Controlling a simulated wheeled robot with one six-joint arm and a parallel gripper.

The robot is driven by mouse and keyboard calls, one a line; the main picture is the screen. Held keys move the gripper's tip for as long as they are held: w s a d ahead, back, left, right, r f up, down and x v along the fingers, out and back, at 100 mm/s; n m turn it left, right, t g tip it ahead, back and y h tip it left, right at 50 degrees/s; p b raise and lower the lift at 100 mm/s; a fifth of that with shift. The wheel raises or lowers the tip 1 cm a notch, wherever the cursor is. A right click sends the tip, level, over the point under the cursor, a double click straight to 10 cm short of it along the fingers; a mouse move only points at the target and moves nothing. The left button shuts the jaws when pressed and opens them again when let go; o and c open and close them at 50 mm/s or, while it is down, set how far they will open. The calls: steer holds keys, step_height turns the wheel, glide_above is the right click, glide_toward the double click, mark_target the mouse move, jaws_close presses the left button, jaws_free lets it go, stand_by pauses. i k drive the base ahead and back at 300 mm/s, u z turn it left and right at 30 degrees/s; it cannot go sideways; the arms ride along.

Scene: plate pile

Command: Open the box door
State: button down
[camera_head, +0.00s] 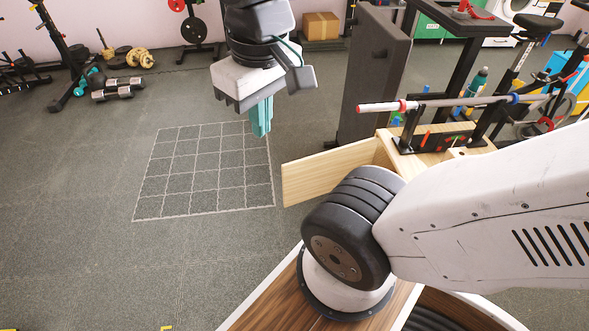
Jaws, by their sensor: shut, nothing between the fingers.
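The wooden box (437,152) is at the right of centre, largely hidden behind my white arm. Its light wooden door (322,173) sticks out to the left from the box, standing on edge and swung away from it.
A dark upright pad (370,75) stands behind the door. A barbell (460,101) lies across behind the box. A floor grid (205,168) and open floor are on the left. Dumbbells (118,88) and a cardboard box (320,26) are farther back.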

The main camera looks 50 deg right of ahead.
mark_target(304, 179)
steer(key=k, duration=0.3)
steer(key=u, duration=1.4)
steer(key=i, duration=0.8)
steer(key=z, duration=2.25)
